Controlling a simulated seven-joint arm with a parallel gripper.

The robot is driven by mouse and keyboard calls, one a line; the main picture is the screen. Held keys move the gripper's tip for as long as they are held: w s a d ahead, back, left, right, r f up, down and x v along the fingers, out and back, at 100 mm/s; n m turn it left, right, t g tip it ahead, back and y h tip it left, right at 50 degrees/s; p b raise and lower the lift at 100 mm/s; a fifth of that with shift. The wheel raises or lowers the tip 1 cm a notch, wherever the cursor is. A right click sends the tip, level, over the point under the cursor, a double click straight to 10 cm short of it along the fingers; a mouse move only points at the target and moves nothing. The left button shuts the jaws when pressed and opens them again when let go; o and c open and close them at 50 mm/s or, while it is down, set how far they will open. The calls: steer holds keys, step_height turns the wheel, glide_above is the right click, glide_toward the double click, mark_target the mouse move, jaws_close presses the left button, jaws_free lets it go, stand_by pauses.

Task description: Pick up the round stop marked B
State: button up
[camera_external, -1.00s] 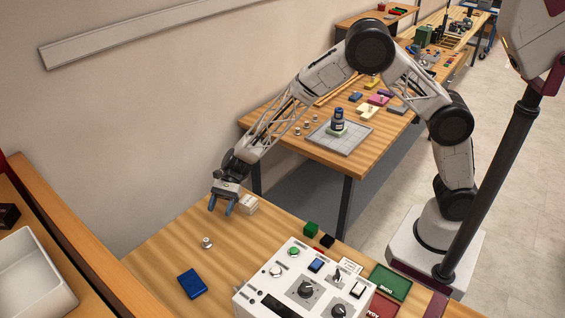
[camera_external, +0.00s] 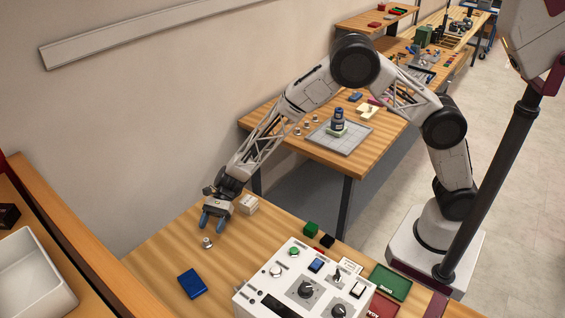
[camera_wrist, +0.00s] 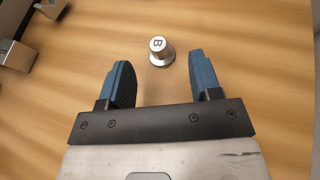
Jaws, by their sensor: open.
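The round stop marked B (camera_wrist: 160,52) is a small silvery metal piece with a wider base and a letter B on its top. It stands upright on the wooden table, and it also shows in the external view (camera_external: 207,243). My gripper (camera_wrist: 163,75) is open and empty, with two blue fingers apart. In the wrist view the stop is just beyond the fingertips, roughly centred between them. In the external view my gripper (camera_external: 211,226) is just above and behind the stop.
A blue block (camera_external: 192,283) lies in front of the stop. A whitish box (camera_external: 249,205) stands right of my gripper. The white control panel (camera_external: 290,285), a green block (camera_external: 311,229) and a black block (camera_external: 327,241) are further right. The table left of the stop is clear.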

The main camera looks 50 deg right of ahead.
mark_target(206, 239)
steer(key=shift+s+a+f, duration=0.1)
steer(key=shift+a, duration=0.15)
steer(key=shift+x, duration=2.6)
steer(key=c, duration=0.9)
